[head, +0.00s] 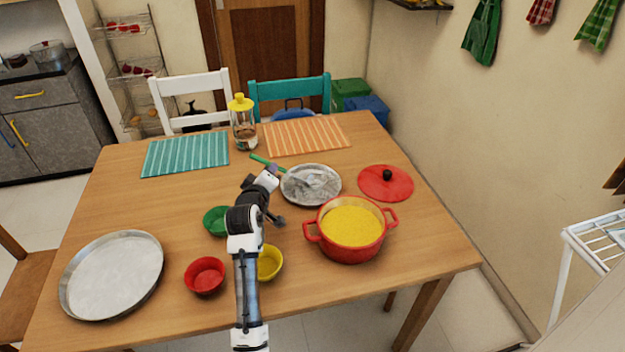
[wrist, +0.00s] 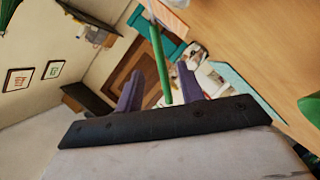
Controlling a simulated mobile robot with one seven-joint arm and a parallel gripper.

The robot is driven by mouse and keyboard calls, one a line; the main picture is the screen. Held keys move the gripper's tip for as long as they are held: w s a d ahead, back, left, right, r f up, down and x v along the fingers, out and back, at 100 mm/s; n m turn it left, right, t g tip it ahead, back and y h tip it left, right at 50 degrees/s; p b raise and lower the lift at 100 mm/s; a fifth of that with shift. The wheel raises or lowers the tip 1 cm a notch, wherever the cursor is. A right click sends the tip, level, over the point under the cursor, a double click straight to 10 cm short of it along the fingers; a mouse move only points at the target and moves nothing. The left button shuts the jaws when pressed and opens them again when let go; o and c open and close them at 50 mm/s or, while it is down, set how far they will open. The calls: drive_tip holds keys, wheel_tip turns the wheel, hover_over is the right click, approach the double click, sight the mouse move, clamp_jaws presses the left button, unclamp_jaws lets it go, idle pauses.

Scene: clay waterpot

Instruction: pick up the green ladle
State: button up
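The green ladle has a thin green handle (head: 260,160) that shows just beyond my gripper in the head view. Its other end seems to rest on the round silver plate (head: 298,195), but I cannot make out its bowl clearly. My gripper (head: 271,169) is over the table at the plate's left edge, close to the handle. In the wrist view the green handle (wrist: 158,50) runs between the two purple fingers of my gripper (wrist: 161,75). The fingers stand apart, with a visible gap on each side of the handle.
A red pot (head: 350,257) with yellow contents and a red lid (head: 400,186) are to the right. Green (head: 214,221), red (head: 205,275) and yellow (head: 270,263) bowls stand near my arm. A glass jar (head: 243,130) stands behind. A large tray (head: 112,275) lies left.

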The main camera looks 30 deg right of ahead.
drive_tip(key=shift+p+x, duration=1.3)
drive_tip(key=shift+x, duration=3.35)
drive_tip(key=shift+f, duration=0.1)
drive_tip(key=shift+s, duration=0.1)
clamp_jaws()
